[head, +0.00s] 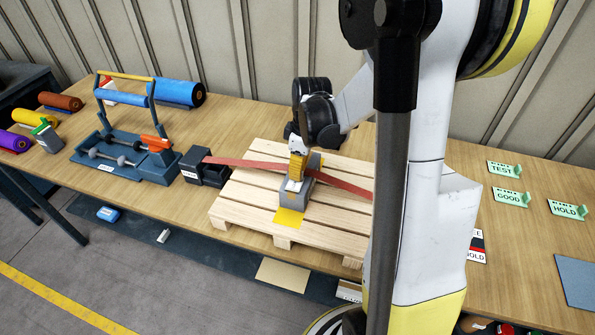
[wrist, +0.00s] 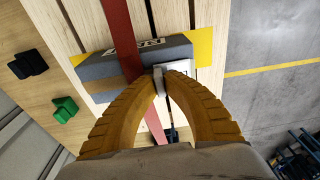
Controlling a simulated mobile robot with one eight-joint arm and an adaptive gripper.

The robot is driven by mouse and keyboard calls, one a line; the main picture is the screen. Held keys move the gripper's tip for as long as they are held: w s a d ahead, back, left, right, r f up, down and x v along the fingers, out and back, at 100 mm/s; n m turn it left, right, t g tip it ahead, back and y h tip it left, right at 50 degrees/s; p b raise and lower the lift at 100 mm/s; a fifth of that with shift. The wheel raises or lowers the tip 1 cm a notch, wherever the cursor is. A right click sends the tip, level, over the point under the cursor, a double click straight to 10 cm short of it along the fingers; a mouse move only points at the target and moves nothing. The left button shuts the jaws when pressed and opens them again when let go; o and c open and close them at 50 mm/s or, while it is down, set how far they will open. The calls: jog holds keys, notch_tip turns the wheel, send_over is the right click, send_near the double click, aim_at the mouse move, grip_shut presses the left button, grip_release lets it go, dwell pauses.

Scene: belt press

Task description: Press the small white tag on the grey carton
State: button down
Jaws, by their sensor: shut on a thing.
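My gripper (head: 296,178) is over the grey carton (head: 299,203), near its middle, with its yellow fingers pointing down. In the wrist view the fingertips (wrist: 165,76) are closed on the small white tag (wrist: 160,79), a thin pale piece. The tag also shows in the head view (head: 292,186), just below the fingertips at the carton's top. It is right against the carton's edge in the wrist view; I cannot tell whether they touch firmly. The carton (wrist: 105,66) has a printed label, and a red strap (wrist: 122,38) crosses it.
The carton stands on a yellow sheet (head: 289,217) on a wooden pallet (head: 240,207). A black box (head: 205,168) is left of the pallet. A blue roll stand (head: 150,165) is farther left. Green signs (head: 504,169) stand at the right.

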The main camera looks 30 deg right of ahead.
jog(key=shift+f+b, duration=0.4)
dwell(0.9)
jog(key=shift+r, duration=0.1)
dwell(0.8)
jog(key=c, duration=1.4)
grip_release()
jog(key=shift+c, duration=0.2)
notch_tip(320, 180, up, 12)
jog(key=s, duration=0.1)
jog(key=shift+d, duration=0.45)
jog(key=shift+r, duration=0.1)
